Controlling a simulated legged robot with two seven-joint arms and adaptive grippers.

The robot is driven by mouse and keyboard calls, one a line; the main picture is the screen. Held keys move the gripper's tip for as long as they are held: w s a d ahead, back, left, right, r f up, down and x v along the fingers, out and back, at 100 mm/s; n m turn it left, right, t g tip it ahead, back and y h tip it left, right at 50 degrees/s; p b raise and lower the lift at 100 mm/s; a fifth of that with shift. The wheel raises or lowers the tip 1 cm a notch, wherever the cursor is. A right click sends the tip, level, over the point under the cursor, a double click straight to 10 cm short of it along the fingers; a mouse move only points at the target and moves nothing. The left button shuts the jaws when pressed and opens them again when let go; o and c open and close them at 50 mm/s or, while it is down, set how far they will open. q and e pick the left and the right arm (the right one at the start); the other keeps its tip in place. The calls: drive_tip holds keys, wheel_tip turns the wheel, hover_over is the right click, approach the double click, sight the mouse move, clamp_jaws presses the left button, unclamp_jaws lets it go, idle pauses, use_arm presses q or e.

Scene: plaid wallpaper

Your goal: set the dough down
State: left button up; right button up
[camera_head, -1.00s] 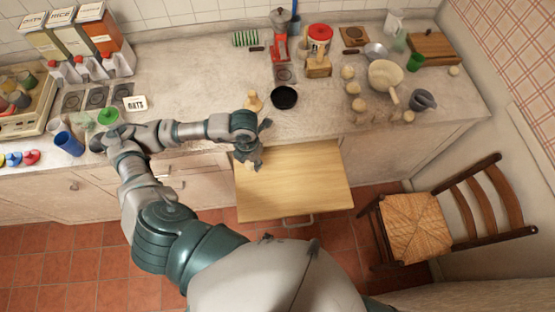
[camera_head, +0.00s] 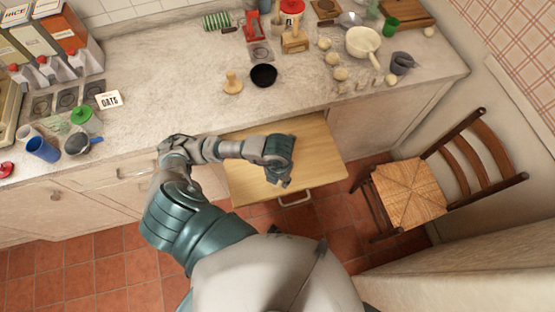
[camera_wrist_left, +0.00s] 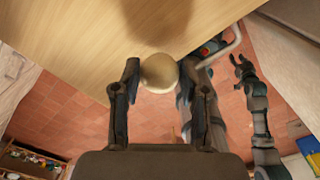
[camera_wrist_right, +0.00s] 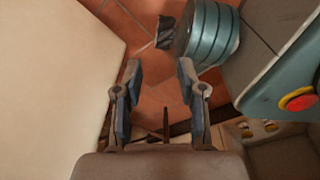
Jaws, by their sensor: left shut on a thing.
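A pale round ball of dough (camera_wrist_left: 159,72) sits between the fingers of my left gripper (camera_wrist_left: 157,78), which is shut on it. In the head view my left gripper (camera_head: 283,183) is over the front part of the pull-out wooden board (camera_head: 243,183); the arm hides the dough there. In the left wrist view the board (camera_wrist_left: 80,45) shows beyond the dough, with a dark shadow on it; contact cannot be seen. My right gripper (camera_wrist_right: 157,75) is open and empty, over the tiled floor beside a pale surface; it is outside the head view.
Several other dough balls (camera_head: 340,74) lie on the counter (camera_head: 190,85) near a pale bowl (camera_head: 364,42). A black dish (camera_head: 263,75) and a wooden stamp (camera_head: 232,83) stand behind the board. A chair (camera_head: 408,193) stands to the right. Much of the board is bare.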

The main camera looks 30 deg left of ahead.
use_arm(q)
drive_tip(key=w+a, duration=0.2)
drive_tip(key=w, duration=0.1)
drive_tip(key=w+a, duration=0.3)
drive_tip(key=shift+w+a+f, duration=0.15)
drive_tip(key=shift+w+f, duration=0.05)
drive_tip(key=shift+w, duration=0.05)
drive_tip(key=shift+w+f, duration=0.1)
drive_tip(key=shift+f, duration=0.1)
wheel_tip(320, 180, down, 3)
drive_tip(key=shift+a+f, duration=0.1)
drive_tip(key=shift+f, duration=0.05)
drive_tip(key=o, duration=1.1)
use_arm(e)
drive_tip(key=shift+s+d+f, duration=0.1)
drive_tip(key=shift+s+d, duration=0.05)
drive_tip(key=shift+s, duration=0.45)
use_arm(q)
drive_tip(key=shift+r, duration=0.45)
wheel_tip(320, 180, up, 11)
drive_tip(key=shift+r+p, duration=0.15)
drive_tip(key=shift+p, duration=0.5)
use_arm(e)
drive_tip(key=s, duration=0.2)
drive_tip(key=shift+s+d+f, duration=0.2)
drive_tip(key=shift+s+f, duration=0.05)
drive_tip(key=shift+s, duration=0.15)
